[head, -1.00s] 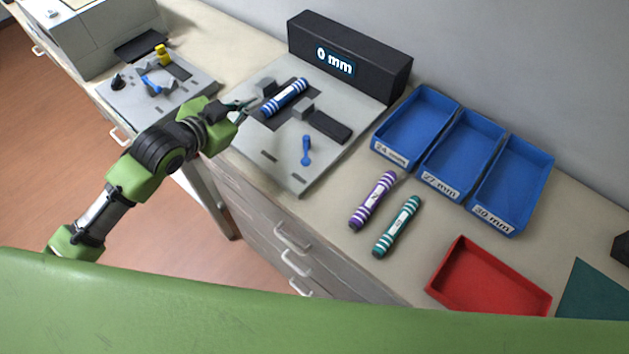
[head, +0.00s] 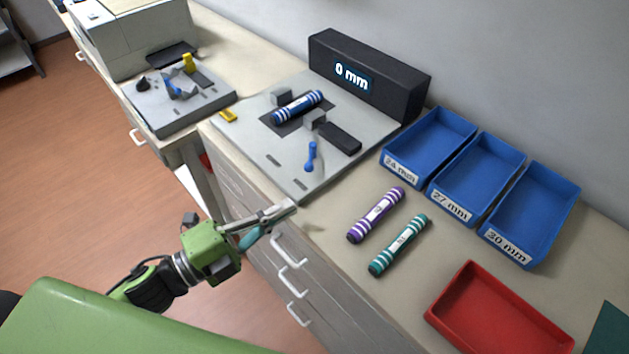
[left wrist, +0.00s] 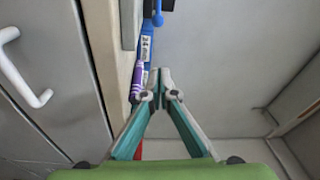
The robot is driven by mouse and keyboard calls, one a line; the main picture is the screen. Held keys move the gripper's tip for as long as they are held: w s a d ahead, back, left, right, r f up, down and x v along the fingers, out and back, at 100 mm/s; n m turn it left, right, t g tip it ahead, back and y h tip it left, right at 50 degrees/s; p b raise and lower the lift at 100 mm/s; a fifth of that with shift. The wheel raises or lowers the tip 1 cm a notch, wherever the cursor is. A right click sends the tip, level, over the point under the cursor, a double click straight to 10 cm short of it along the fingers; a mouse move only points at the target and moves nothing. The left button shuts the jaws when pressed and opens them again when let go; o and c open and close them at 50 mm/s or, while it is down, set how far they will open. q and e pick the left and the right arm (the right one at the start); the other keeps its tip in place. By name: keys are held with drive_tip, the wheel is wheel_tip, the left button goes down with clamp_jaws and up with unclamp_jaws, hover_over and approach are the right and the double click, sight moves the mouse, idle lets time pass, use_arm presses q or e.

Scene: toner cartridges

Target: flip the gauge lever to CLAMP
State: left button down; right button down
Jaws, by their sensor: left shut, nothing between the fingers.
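The gauge (head: 262,160) is a light grey plate on the counter with a black display (head: 385,85) reading 0 mm. Its small blue lever (head: 311,156) stands near the front right of the plate; I cannot read its setting. A blue-striped cartridge (head: 298,107) lies at the grey jaw blocks (head: 315,120). My left gripper (head: 290,208) is shut and empty at the counter's front edge, before the drawers and apart from the lever. Its closed tips (left wrist: 160,75) show in the left wrist view. My right gripper is not in view.
A purple cartridge (head: 376,215) and a green one (head: 399,245) lie right of the gauge. Three blue bins (head: 482,170) stand behind them, and a red tray (head: 470,345) is in front. A second grey fixture (head: 160,122) is at left. Drawer handles (head: 290,251) stick out below.

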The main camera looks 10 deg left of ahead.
sight(309, 188)
use_arm(q)
drive_tip(key=shift+a, duration=0.1)
drive_tip(key=p+x, duration=0.1)
drive_tip(key=x, duration=0.2)
drive_tip(key=p+x, duration=0.1)
drive_tip(key=x, duration=0.2)
drive_tip(key=p+x, duration=0.1)
drive_tip(key=x, duration=0.3)
drive_tip(key=shift+r, duration=0.3)
drive_tip(key=shift+w+a+f+p, duration=0.2)
drive_tip(key=shift+w+a, duration=0.05)
drive_tip(key=shift+a, duration=0.3)
drive_tip(key=shift+w+a+f+p, duration=0.2)
drive_tip(key=shift+w+a+f, duration=0.05)
drive_tip(key=shift+a, duration=0.35)
drive_tip(key=shift+w+a+f, duration=0.15)
drive_tip(key=shift+w+a, duration=0.05)
drive_tip(key=shift+a, duration=0.5)
